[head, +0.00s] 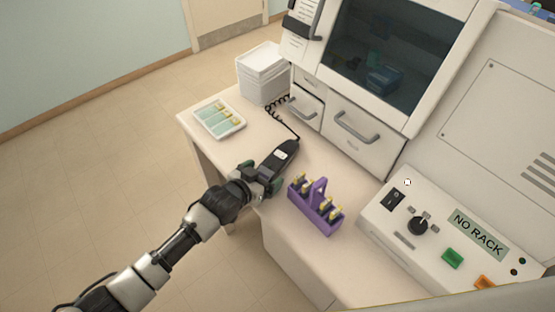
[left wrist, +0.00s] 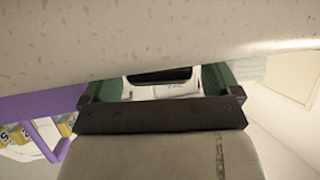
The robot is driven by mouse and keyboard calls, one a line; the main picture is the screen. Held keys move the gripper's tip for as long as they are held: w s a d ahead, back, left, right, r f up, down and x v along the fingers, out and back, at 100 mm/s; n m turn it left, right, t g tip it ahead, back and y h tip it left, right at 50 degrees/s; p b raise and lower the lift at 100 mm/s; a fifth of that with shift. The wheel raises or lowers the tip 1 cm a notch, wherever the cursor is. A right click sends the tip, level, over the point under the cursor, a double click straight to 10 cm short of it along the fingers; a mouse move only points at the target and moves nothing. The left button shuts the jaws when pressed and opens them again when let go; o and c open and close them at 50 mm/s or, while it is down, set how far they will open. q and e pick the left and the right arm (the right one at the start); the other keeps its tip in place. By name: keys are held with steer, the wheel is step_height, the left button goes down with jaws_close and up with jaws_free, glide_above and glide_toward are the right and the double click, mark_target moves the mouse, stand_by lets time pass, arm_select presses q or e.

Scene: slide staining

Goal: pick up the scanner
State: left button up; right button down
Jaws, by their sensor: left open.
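The scanner (head: 286,152) is a dark handheld device with a small pale label, and a black coiled cord runs from its far end. My right gripper is not in view.
A purple rack (head: 313,214) with several yellow-topped items stands right of my gripper. A slide tray (head: 219,119) and a stack of white boxes (head: 263,72) are at the back left. A cabinet with drawers (head: 350,137) and a control panel (head: 455,245) bound the right.

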arm_select(q)
steer(key=c, duration=1.1)
